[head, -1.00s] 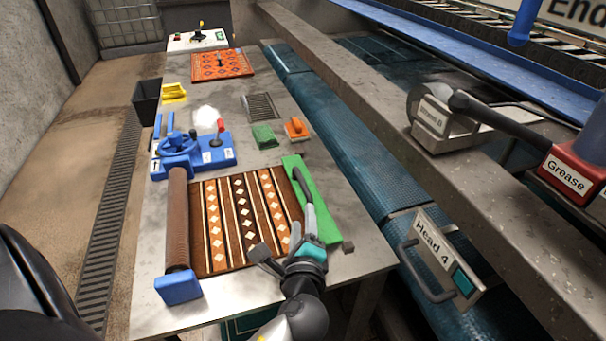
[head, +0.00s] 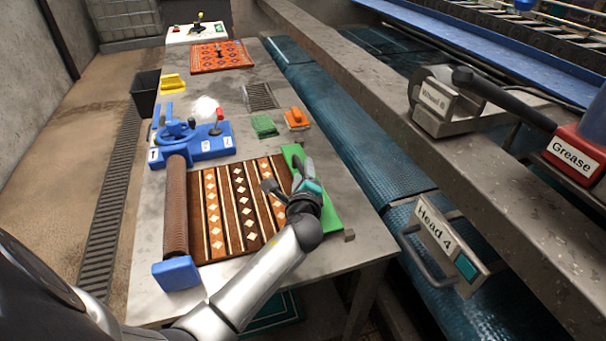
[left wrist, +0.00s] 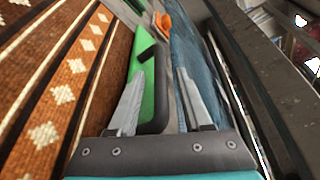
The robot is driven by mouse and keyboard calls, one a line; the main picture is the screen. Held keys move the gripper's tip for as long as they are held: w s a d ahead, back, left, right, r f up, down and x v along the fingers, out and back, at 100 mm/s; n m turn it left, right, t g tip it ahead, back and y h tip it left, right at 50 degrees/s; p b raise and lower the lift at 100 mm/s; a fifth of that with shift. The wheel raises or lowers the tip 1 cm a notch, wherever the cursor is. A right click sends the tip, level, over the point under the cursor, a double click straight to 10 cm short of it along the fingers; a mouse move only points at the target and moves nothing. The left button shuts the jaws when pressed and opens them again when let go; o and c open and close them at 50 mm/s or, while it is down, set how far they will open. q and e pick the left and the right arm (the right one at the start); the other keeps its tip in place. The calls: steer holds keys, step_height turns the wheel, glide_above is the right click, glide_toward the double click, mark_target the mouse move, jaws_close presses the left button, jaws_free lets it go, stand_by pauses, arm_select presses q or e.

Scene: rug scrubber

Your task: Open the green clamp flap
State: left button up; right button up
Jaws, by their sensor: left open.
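The green clamp flap (head: 330,212) lies along the right edge of the striped brown rug (head: 245,215) on the metal table. In the left wrist view the green flap (left wrist: 147,82) carries a black handle (left wrist: 158,105). My left gripper (head: 288,177) is over the right part of the rug and the flap, hiding part of it. In the left wrist view its open fingers (left wrist: 161,75) stand on either side of the black handle, which does not look gripped. My right gripper is not in view.
A brown roller (head: 176,210) and a blue handwheel unit (head: 200,145) are at the rug's left and far sides. A green brush (head: 264,126) and an orange brush (head: 296,119) lie farther back. The Head 4 panel (head: 440,240) stands right of the table.

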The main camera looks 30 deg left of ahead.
arm_select(q)
steer(key=shift+w, duration=0.1)
steer(key=shift+c, duration=0.2)
jaws_close()
stand_by(1.3)
